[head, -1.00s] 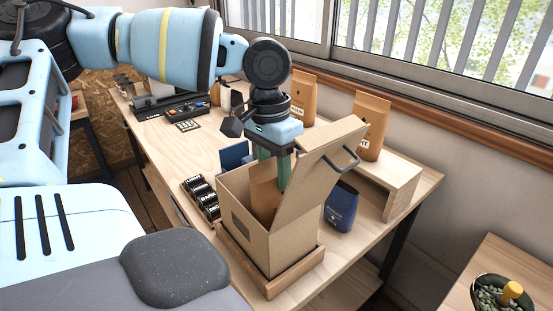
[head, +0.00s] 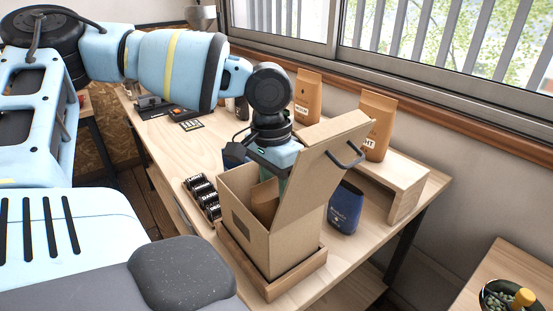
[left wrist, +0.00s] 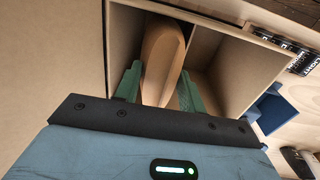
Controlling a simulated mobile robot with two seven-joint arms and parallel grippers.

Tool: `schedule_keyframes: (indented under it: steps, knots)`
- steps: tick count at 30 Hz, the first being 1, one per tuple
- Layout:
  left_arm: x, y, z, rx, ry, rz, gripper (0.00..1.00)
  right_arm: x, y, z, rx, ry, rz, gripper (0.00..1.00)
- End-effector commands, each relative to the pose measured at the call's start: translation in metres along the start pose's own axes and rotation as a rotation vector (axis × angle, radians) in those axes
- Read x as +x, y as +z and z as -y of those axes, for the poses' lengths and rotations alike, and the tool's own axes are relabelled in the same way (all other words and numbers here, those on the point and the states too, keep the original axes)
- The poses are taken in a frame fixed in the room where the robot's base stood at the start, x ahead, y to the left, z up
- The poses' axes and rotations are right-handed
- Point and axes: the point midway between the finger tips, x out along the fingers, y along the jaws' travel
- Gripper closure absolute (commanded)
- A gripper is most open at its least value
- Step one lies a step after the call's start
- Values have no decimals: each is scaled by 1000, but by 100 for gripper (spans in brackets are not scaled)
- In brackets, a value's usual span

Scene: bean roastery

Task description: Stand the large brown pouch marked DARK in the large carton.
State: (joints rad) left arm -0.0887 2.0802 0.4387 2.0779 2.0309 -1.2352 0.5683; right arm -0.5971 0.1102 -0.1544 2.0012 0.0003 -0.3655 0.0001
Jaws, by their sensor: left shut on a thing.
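The large carton (head: 285,240) stands open on a wooden tray, with its tall flap raised on the right. My left gripper (left wrist: 158,90) points down into the carton and is shut on a large brown pouch (left wrist: 163,52). The pouch is inside the carton, its top showing above the near wall in the head view (head: 264,198). In the left wrist view a divider runs beside the pouch. No DARK mark can be read on it, and its bottom is hidden. The green fingers are mostly hidden by the carton in the head view. My right gripper is not in view.
Two brown pouches (head: 307,98) (head: 378,124) stand on a wooden riser (head: 400,190) by the window. A blue pouch (head: 345,206) stands right of the carton. Several black labelled blocks (head: 203,194) sit left of it.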

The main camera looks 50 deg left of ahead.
Motion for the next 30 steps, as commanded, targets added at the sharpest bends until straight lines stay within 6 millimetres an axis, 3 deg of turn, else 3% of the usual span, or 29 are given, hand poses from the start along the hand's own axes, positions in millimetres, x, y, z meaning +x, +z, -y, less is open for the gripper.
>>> schedule_keyframes:
  steps: [5,6,11,17,21,30]
  knots:
    - [0,0,0,0,0,-1,100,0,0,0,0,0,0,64]
    - [0,0,0,0,0,-1,57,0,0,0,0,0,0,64]
    - [0,0,0,0,0,-1,37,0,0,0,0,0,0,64]
    - [0,0,0,0,0,0,35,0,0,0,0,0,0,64]
    - [0,0,0,0,0,1,20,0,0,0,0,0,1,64]
    - [-2,0,0,0,0,0,20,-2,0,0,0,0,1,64]
